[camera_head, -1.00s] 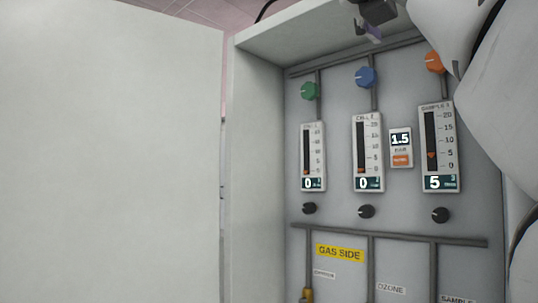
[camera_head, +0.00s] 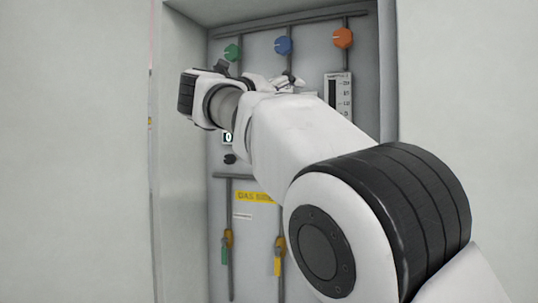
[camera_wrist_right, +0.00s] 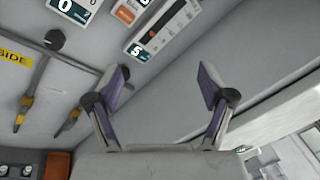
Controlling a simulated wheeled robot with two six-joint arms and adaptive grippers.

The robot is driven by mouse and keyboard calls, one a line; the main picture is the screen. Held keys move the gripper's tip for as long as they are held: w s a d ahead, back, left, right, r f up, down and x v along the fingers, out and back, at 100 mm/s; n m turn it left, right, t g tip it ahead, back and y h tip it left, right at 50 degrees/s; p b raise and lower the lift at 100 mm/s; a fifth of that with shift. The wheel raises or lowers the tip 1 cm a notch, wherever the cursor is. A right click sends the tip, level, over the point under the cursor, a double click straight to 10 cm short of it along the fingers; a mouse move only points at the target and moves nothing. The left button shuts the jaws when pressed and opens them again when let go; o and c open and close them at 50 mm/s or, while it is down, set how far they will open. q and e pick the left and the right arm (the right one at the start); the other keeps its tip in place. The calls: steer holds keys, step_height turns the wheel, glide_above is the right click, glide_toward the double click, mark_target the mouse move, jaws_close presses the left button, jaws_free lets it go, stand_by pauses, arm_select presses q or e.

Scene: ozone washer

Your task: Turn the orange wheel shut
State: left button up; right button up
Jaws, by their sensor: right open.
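The orange wheel (camera_head: 342,38) is at the upper right of the panel in the head view, in clear sight above the right-hand flow meter (camera_head: 338,93). My right arm crosses in front of the panel, and its gripper is mostly hidden behind the wrist, below and left of the orange wheel. In the right wrist view my right gripper (camera_wrist_right: 164,85) is open and empty, its two fingers apart below the meter reading 5 (camera_wrist_right: 140,48). The orange wheel cannot be made out there. My left gripper is not in view.
A blue wheel (camera_head: 283,45) and a green wheel (camera_head: 232,52) sit left of the orange one. Yellow-handled valves (camera_head: 278,263) are lower on the panel. The cabinet's side walls flank the panel. A large pale surface (camera_head: 75,150) fills the left.

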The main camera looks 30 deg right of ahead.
steer(key=w+d+f+n, duration=0.1)
steer(key=w+f+n, duration=0.1)
steer(key=f, duration=0.3)
steer(key=w+d+f+n+t, duration=0.1)
steer(key=w+f+n, duration=0.2)
steer(key=w+f, duration=0.2)
steer(key=shift+d+f+n, duration=0.2)
steer(key=shift+f+n, duration=0.1)
steer(key=shift+f, duration=0.5)
steer(key=shift+w+a, duration=0.1)
